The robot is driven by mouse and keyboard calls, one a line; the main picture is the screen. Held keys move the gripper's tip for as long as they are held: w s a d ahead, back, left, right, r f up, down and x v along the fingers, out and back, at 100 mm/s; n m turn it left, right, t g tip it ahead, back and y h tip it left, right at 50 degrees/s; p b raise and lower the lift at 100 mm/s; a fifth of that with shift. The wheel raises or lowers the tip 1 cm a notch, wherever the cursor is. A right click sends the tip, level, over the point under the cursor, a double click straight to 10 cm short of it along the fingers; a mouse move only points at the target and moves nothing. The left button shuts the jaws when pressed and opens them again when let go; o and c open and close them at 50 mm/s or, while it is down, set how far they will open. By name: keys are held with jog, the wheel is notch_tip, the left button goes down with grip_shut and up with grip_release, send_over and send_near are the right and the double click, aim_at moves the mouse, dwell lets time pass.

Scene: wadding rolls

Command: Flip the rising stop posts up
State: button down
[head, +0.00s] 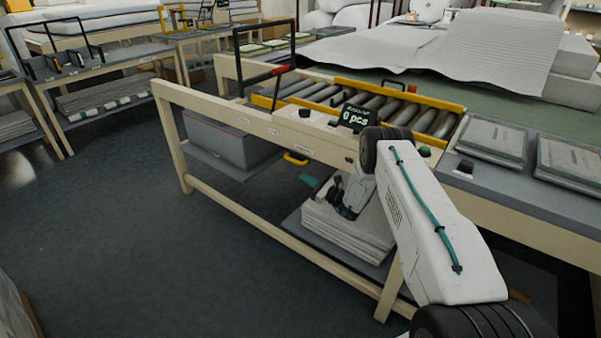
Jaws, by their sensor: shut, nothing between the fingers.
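A roller conveyor (390,106) with yellow side rails is set into the cream bench. I cannot make out any raised stop posts among its rollers. My gripper (339,197) is shut and empty, small and dark in front of the bench, below the panel. My white arm hides part of the panel and the bench's lower right.
A black upright frame with a red grip (281,70) stands at the conveyor's left end. A yellow handle (295,159) hangs under the panel. Stacked grey sheets (350,232) and a grey box (232,148) lie on the lower shelf. The floor at left is clear.

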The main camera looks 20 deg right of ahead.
jog(key=v, duration=0.6)
jog(key=shift+s, duration=0.2)
jog(key=shift+d+f, duration=0.1)
jog(key=shift+f, duration=0.1)
